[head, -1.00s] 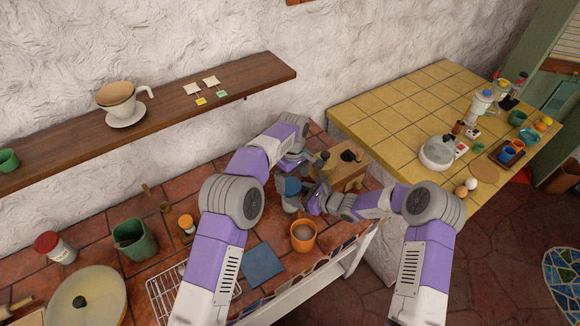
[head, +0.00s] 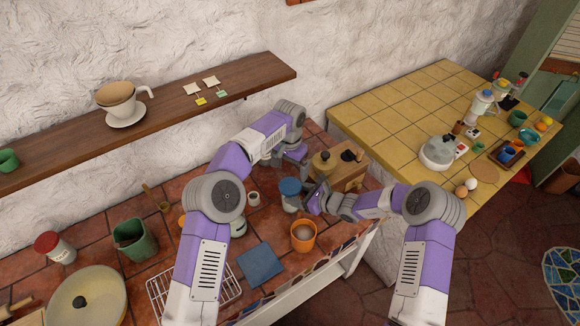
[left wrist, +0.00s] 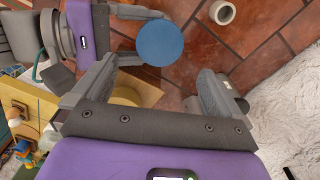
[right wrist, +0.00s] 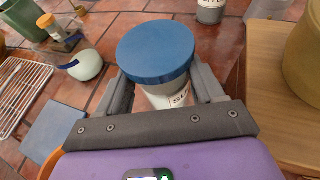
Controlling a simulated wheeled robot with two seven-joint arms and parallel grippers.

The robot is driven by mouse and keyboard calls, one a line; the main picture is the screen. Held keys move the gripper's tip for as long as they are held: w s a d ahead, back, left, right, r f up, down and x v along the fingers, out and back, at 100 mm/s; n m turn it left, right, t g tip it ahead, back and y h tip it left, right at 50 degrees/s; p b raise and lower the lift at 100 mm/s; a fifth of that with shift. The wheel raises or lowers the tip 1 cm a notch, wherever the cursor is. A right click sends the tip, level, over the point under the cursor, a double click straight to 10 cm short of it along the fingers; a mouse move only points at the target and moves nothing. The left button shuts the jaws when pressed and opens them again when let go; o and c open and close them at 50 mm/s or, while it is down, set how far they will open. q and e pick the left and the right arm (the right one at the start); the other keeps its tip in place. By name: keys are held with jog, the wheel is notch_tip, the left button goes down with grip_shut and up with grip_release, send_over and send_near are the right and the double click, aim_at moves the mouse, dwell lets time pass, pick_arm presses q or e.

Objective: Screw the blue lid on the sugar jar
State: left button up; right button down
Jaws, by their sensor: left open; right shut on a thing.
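The sugar jar (right wrist: 168,97) is white, with a partly hidden label starting "SU". The blue lid (right wrist: 156,50) sits on its mouth and looks about level; I cannot tell how tight it is. In the head view the blue lid (head: 290,186) is at the middle of the counter. My right gripper (right wrist: 165,90) is shut around the jar's body, below the lid. My left gripper (head: 296,160) is open and empty, behind and above the jar, apart from the lid. The lid also shows beyond its fingers in the left wrist view (left wrist: 160,43).
A wooden box (head: 347,178) stands close right of the jar. An orange mug (head: 303,236) and a blue tile (head: 260,263) are in front. A small pepper pot (right wrist: 210,10) stands behind left. A wire rack (right wrist: 22,92) lies farther left.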

aim_at(290, 186)
pick_arm(q)
jog(key=shift+f, duration=4)
jog(key=c, duration=1)
jog(key=shift+m, duration=1.7)
jog(key=o, duration=1)
